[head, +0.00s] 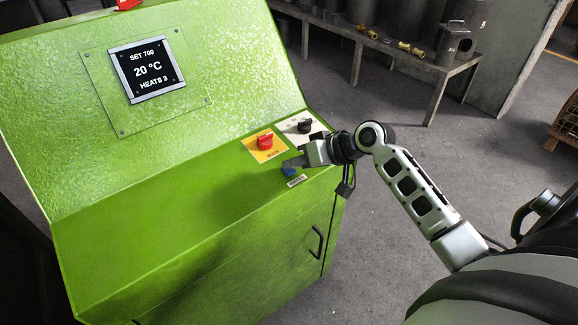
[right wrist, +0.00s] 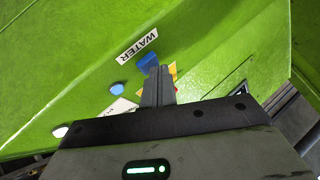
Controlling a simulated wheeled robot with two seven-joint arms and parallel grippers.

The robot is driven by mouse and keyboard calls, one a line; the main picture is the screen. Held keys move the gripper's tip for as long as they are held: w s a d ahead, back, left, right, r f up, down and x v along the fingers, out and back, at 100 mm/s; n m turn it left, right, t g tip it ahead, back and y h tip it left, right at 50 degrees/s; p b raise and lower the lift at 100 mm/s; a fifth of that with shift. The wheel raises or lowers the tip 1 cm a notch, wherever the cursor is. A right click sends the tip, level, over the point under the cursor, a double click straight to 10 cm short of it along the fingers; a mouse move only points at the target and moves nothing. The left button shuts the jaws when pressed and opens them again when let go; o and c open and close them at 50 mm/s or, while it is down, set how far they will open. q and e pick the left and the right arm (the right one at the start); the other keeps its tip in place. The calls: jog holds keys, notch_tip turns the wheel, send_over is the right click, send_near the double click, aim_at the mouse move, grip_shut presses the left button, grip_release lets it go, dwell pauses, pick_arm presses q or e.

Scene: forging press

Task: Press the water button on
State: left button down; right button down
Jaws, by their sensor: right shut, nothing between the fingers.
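The blue water button (head: 288,171) sits on the sloped green panel, just above a small white label (head: 297,181). In the right wrist view the blue button (right wrist: 147,61) shows beside the label reading WATER (right wrist: 139,45). My right gripper (head: 292,163) is shut and empty, with its fingertips right at the button and partly covering it in the head view. In the right wrist view the closed fingers (right wrist: 158,72) end close beside the button. I cannot tell whether they touch it. My left gripper is not in view.
A red knob (head: 265,141) on a yellow plate and a black knob (head: 305,126) on a pale plate are close to my right gripper. A display (head: 148,69) reads SET 700, 20 °C, HEATS 3. A door handle (head: 318,244) juts out below. A bench (head: 400,58) stands behind.

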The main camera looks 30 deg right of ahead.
jog(key=shift+s+r+p, duration=0.1)
jog(key=shift+r+p, duration=0.2)
jog(key=shift+p, duration=0.05)
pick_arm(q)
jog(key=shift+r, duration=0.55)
